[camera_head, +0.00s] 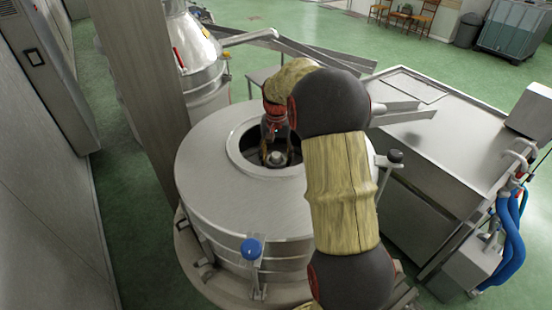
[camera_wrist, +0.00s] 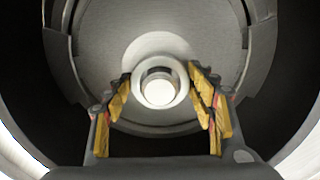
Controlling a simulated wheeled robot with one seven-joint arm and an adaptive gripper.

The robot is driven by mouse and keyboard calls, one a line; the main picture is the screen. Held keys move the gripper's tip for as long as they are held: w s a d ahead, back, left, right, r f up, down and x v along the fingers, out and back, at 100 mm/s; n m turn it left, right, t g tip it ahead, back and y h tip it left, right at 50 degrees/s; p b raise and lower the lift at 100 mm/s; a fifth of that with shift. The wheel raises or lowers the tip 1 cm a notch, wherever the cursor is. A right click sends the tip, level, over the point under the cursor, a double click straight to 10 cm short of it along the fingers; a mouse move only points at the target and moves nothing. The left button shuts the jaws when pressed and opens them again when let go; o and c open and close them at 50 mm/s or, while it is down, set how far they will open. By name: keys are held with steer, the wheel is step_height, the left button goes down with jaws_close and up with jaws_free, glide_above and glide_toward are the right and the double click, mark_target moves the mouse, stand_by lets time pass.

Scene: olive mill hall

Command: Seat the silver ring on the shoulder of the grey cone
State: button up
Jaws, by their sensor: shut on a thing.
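My gripper (camera_wrist: 161,78) points down through the round opening of a steel vessel, its yellow-padded fingers shut on the silver ring (camera_wrist: 158,65). One finger is on each side of the ring. The ring lies around a pale round tip in the middle of the wrist view, with a dark gap showing inside its rim. The broad grey cone (camera_wrist: 205,28) spreads out beneath and behind it. In the head view, my gripper (camera_head: 276,155) and the ring show small inside the opening. Whether the ring touches the cone's shoulder cannot be told.
The vessel's lid (camera_head: 215,195) surrounds the opening closely, and its inside is dark. A blue knob (camera_head: 251,248) stands at the lid's front edge, a black knob (camera_head: 395,156) at right. A steel table (camera_head: 440,120) is on the right, a post (camera_head: 145,80) on the left.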

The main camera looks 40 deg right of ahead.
steer(key=shift+f+b, duration=0.3)
steer(key=shift+f, duration=0.25)
steer(key=o, duration=1.4)
steer(key=shift+c, duration=0.2)
step_height(320, 180, up, 12)
